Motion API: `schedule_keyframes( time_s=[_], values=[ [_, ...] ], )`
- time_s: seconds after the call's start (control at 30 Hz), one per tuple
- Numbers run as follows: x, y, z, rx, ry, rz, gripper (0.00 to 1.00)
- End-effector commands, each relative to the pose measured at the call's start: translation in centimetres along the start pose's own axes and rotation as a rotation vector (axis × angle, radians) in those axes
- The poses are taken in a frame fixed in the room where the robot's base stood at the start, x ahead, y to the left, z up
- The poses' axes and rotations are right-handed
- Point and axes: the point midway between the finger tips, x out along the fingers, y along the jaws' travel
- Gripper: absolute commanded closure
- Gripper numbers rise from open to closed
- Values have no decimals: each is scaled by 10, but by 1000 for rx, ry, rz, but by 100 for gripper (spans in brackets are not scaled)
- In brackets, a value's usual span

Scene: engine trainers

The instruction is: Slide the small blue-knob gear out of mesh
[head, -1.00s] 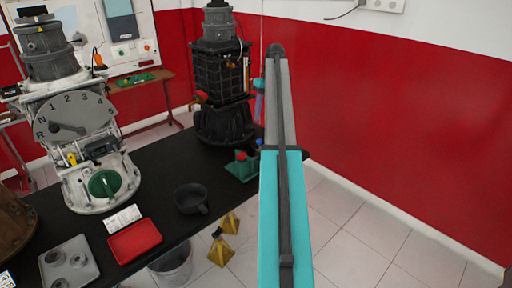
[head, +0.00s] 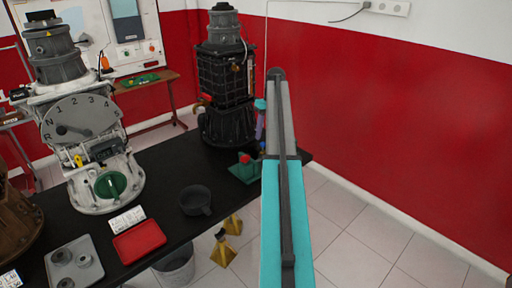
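A dark green block (head: 243,172) with a red knob (head: 244,158) on top stands at the far right end of the black table, just left of my arm. No blue knob can be made out clearly; that spot is at the edge of my arm and largely hidden. My arm (head: 284,220), teal and grey, reaches away from me up the middle of the view. A small teal and purplish piece (head: 260,118) shows beside its far part, probably my wrist. My gripper's fingers cannot be seen.
A black engine (head: 226,80) stands behind the block on the black table (head: 165,175). A gear-selector trainer (head: 90,130), dark bowl (head: 195,200), red tray (head: 139,241) and grey tray (head: 90,268) stand to the left. The floor on the right is clear.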

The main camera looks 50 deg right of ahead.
Motion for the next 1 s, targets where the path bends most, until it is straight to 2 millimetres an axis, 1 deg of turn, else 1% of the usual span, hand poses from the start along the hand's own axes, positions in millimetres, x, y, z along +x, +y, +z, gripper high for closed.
schedule_keyframes(
  time_s=[0.2,0.3,0.43,0.6,0.9,0.97,1.0],
  values=[
    [30,-2,1,-1,-2,-1,60],
    [42,-1,1,-1,-1,0,60],
    [53,-1,0,-1,-1,0,60],
    [61,-1,0,-2,0,0,60],
    [62,-1,0,-2,0,0,60],
    [62,-2,0,-2,0,0,70],
    [62,-2,0,-2,0,0,77]
  ],
)
